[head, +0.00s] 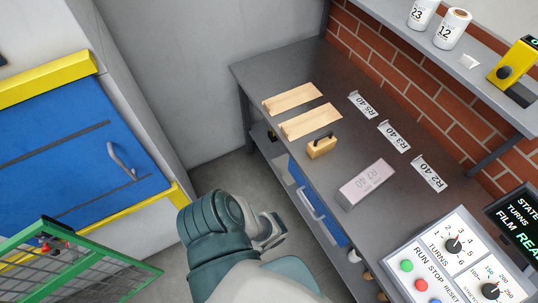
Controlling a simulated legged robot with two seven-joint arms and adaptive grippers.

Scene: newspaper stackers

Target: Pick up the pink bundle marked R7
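The pink bundle marked R7 (366,184) is a pale greyish-pink block, lying on the dark workbench (350,95) near its front edge. Its label reads "R7 40". One teal and grey arm of mine rises from the bottom of the head view, apparently the left. Its grey gripper (268,232) is over the floor, left of the bench and apart from the bundle. The fingers are partly hidden behind the arm, and their opening is unclear. My other gripper is not in view.
Wooden boards (310,121) and a wooden block with a dark handle (321,146) lie beyond the bundle. Labels such as R3 40 (393,136) run along the back. A control panel (450,260) stands at the near end. A green mesh cart (75,265) is at lower left.

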